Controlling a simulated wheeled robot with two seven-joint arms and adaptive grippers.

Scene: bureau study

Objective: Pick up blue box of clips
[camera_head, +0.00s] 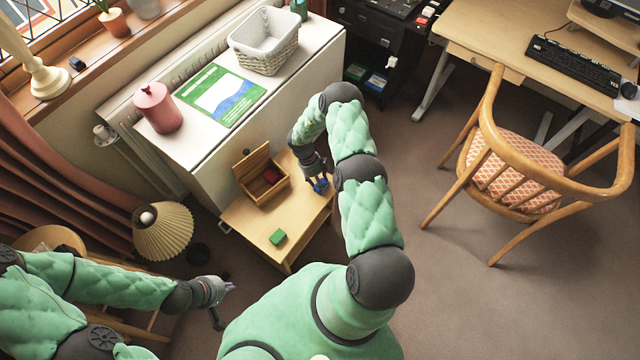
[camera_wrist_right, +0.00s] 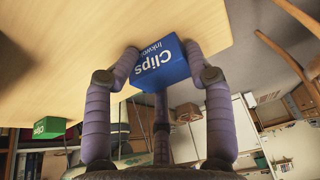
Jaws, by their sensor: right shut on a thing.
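The blue box of clips (camera_head: 321,186) is at the right part of the low wooden table (camera_head: 250,226) in the head view. In the right wrist view the blue box (camera_wrist_right: 160,62), marked "Clips", sits between the fingers of my right gripper (camera_wrist_right: 160,60), close to the wooden tabletop. The right gripper is shut on it; whether the box touches the table I cannot tell. My left gripper (camera_head: 230,287) is at the lower left of the head view, away from the table; its jaw state is too small to tell.
A green box (camera_head: 277,237) lies on the table's front part. An open wooden box (camera_head: 262,190) with a red item (camera_head: 271,175) inside stands behind it. The white cabinet (camera_head: 215,150) borders the table at the back. A lamp (camera_head: 163,232) stands left, a chair (camera_head: 520,165) right.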

